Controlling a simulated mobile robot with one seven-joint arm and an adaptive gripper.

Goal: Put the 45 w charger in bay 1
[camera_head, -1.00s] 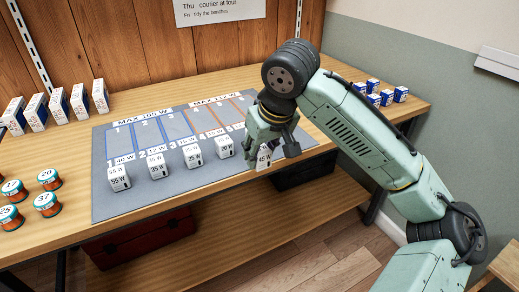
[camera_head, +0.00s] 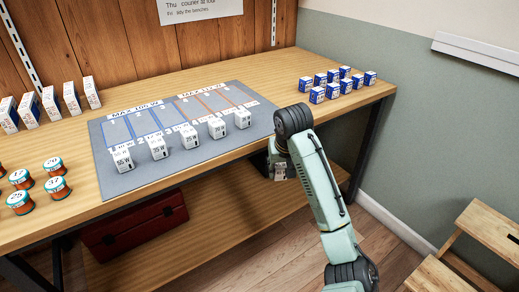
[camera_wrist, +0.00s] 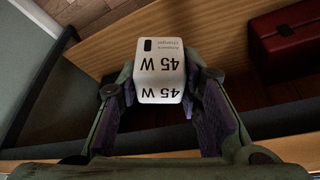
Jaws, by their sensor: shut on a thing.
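The 45 W charger (camera_wrist: 160,68) is a white block with "45 W" printed on two faces, upside down in the wrist view. My gripper (camera_wrist: 158,95) is shut on it, one finger on each side. In the head view my gripper (camera_head: 278,166) is beyond the bench's front edge, right of the mat, with the charger (camera_head: 279,173) mostly hidden. The grey mat (camera_head: 140,182) has blue-outlined bays at left and orange-outlined ones at right. Bay 1 (camera_head: 116,133) is the leftmost blue one and looks empty.
Several white chargers (camera_head: 157,147) stand in a row along the mat's front. Orange-and-teal tubs (camera_head: 56,187) and upright boxes (camera_head: 50,103) are at left. Small blue-and-white boxes (camera_head: 333,88) stand at back right. A red case (camera_head: 133,226) is on the lower shelf; a wooden stool (camera_head: 480,235) is at right.

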